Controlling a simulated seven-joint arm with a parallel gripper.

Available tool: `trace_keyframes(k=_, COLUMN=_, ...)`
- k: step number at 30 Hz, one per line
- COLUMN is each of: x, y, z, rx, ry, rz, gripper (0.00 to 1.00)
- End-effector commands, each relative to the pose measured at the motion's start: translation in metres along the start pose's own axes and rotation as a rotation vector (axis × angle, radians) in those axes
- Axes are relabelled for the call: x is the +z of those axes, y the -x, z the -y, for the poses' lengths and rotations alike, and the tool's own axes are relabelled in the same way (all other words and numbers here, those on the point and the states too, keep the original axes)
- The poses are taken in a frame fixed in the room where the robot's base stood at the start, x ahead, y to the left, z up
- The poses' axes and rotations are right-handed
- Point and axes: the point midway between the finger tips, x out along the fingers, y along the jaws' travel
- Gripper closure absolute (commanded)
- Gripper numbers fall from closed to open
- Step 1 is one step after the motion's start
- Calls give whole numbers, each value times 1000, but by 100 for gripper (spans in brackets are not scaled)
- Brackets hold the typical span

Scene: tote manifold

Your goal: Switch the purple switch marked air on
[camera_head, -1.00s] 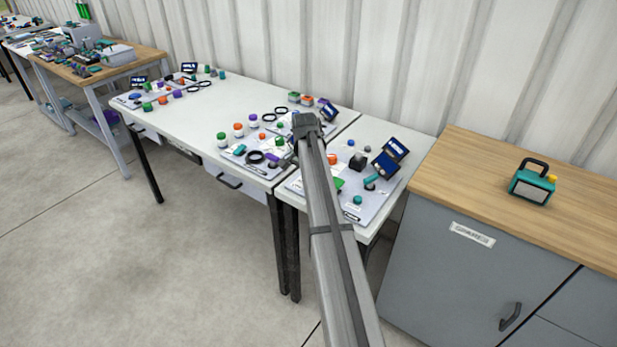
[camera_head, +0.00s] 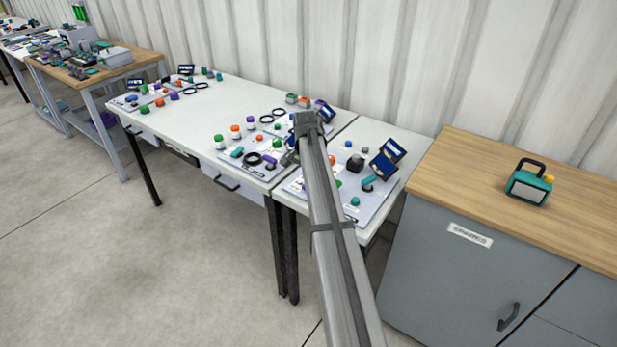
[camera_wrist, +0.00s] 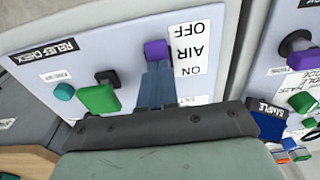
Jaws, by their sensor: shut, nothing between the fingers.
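The purple switch (camera_wrist: 156,49) sits on a pale panel (camera_wrist: 125,48) in the wrist view. A white label (camera_wrist: 187,50) beside it reads OFF, AIR and ON, with OFF at the top of the picture and ON at the bottom. The purple cap lies beside AIR; I cannot tell its setting surely. My gripper (camera_wrist: 156,66) is shut and empty, its fingertips right at the cap's lower edge in the picture. Whether they touch it I cannot tell. In the head view, my arm hides most of that spot.
A green block (camera_wrist: 98,98), a dark knob (camera_wrist: 107,77) and a teal knob (camera_wrist: 64,92) share the panel. Another panel at the right carries a purple-capped knob (camera_wrist: 298,42). A wooden-topped cabinet (camera_head: 470,180) stands right of the white tables (camera_head: 215,100).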

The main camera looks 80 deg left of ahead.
Motion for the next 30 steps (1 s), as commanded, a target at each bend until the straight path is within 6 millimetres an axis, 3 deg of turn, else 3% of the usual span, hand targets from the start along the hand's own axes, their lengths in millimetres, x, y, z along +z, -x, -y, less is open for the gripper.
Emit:
trace_keyframes(k=5, x=0, y=13, z=0, rx=-1, ry=0, rz=-1, gripper=100)
trace_keyframes(k=21, x=0, y=111, z=0, rx=0, ry=0, rz=-2, gripper=100)
trace_keyframes(k=30, x=1, y=137, z=0, rx=0, ry=0, rz=-1, gripper=100)
